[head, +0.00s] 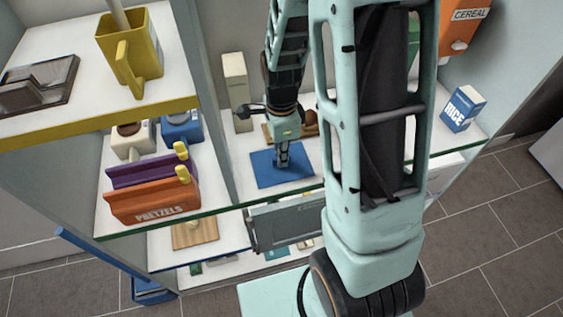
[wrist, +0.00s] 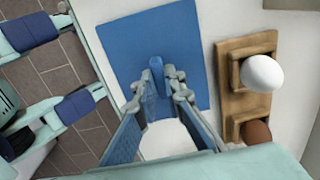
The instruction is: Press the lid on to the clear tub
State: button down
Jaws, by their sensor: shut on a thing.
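My gripper (head: 283,160) points down over a flat blue square (head: 265,171) on the middle shelf. In the wrist view, its fingertips (wrist: 157,88) are closed around a small, darker blue upright piece (wrist: 156,76). I cannot tell whether this piece is a lid's grip, or whether it is joined to the blue square (wrist: 130,50). I cannot make out a clear tub in either view. My arm hides part of the shelf in the head view.
A wooden holder (wrist: 231,103) with a white rounded thing (wrist: 262,74) and a brown one (wrist: 256,133) stands right of the blue square. A pretzels box (head: 155,203) is left, past a divider. The shelf front edge is close.

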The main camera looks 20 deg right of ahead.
jog(key=shift+r+p, duration=0.7)
jog(key=shift+r, duration=0.15)
jog(key=shift+r+p, duration=1.45)
jog(key=shift+r, duration=0.25)
